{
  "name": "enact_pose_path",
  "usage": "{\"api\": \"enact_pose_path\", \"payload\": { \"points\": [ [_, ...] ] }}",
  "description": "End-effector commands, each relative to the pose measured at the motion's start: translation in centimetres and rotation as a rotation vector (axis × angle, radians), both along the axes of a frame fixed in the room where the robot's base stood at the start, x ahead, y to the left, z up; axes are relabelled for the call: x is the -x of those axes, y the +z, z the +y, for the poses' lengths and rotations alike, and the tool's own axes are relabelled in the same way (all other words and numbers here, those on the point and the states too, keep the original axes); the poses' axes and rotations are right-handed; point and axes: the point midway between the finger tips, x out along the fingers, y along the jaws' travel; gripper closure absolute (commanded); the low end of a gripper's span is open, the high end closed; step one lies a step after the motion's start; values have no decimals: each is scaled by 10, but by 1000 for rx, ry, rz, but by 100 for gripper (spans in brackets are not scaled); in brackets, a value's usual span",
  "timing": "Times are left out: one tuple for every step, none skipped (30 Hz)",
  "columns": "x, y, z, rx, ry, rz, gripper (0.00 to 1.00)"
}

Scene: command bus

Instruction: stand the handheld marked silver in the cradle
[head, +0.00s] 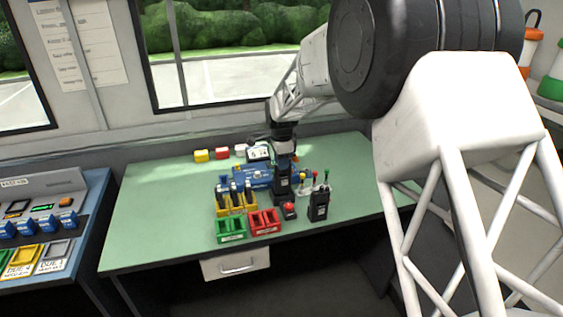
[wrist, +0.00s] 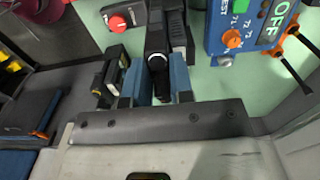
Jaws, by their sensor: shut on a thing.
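My gripper (head: 283,168) is over the middle of the green desk, pointing down. Its two blue fingers (wrist: 160,80) are shut on a black handheld (wrist: 156,38) with a pale ring at its near end. The handheld (head: 281,187) is roughly upright in the head view. I cannot read a silver mark on it, and its foot is hard to make out. A second black handheld (head: 319,204) stands to the right, and it also shows in the wrist view (wrist: 112,75). I cannot pick out the cradle for certain.
A blue box (head: 252,177) lies left of my gripper. A red button (head: 289,209) is close in front. A yellow rack (head: 236,207), a green tray (head: 231,230) and a red tray (head: 265,222) stand front left. The left of the desk (head: 155,215) is clear.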

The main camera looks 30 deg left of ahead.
Motion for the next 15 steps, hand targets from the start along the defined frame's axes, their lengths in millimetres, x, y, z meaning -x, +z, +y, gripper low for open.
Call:
{"api": "enact_pose_path", "payload": {
  "points": [
    [0,0,0,-1,0,-1,100],
    [0,0,0,-1,0,-1,100],
    [0,0,0,-1,0,-1,100],
    [0,-1,0,-1,0,-1,100],
    [0,-1,0,-1,0,-1,100],
    [0,-2,0,-1,0,-1,100],
    [0,-2,0,-1,0,-1,100],
    [0,-3,0,-1,0,-1,100],
    [0,-4,0,-1,0,-1,100],
    [0,-4,0,-1,0,-1,100],
    [0,-5,0,-1,0,-1,100],
    [0,-5,0,-1,0,-1,100],
    [0,-6,0,-1,0,-1,100],
    [0,-6,0,-1,0,-1,100],
    [0,-7,0,-1,0,-1,100]
  ]
}}
